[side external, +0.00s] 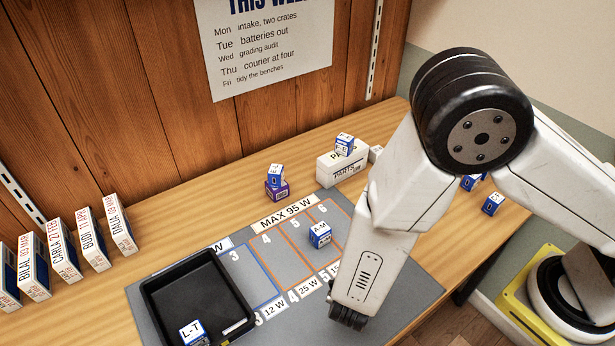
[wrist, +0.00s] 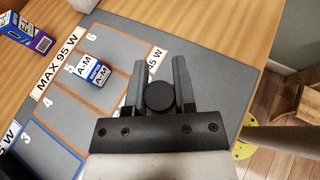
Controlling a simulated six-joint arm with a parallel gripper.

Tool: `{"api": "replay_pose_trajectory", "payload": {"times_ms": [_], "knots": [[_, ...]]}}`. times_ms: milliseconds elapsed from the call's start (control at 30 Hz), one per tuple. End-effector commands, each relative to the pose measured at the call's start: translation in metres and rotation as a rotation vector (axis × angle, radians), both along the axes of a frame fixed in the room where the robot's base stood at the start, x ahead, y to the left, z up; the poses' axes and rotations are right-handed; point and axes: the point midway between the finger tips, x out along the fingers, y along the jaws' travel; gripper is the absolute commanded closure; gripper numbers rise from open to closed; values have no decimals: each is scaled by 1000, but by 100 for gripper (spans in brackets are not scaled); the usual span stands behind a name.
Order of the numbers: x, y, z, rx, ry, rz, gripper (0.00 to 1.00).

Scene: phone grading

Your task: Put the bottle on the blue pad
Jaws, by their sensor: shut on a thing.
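My gripper (side external: 347,318) is low over the front part of the grey mat (side external: 410,300) in the side view. In the wrist view, my gripper (wrist: 160,72) is shut on a round black thing (wrist: 159,96), seen end-on between the fingers. I cannot tell if it is the top of a bottle, or how high it is above the mat. In the side view it is hidden by my gripper. No separate blue pad shows; the mat has a blue-outlined bay marked 3 (side external: 252,277) and orange-outlined bays.
A black tray (side external: 148,300) with an L-T box (side external: 192,333) lies on the mat's left. An A-M box (side external: 320,235) stands in an orange bay. Boxes are stacked on a purple box (side external: 277,190) and a white PARTS box (side external: 343,165). Several upright cartons (side external: 62,250) line the left.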

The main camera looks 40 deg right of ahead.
Motion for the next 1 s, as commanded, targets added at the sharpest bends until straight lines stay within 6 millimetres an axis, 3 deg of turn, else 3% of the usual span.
{"api": "replay_pose_trajectory", "payload": {"times_ms": [267,667,1000], "knots": [[0,0,-4,0,1,0,100],[0,0,-35,0,2,-1,100],[0,0,-37,1,0,0,100]]}}
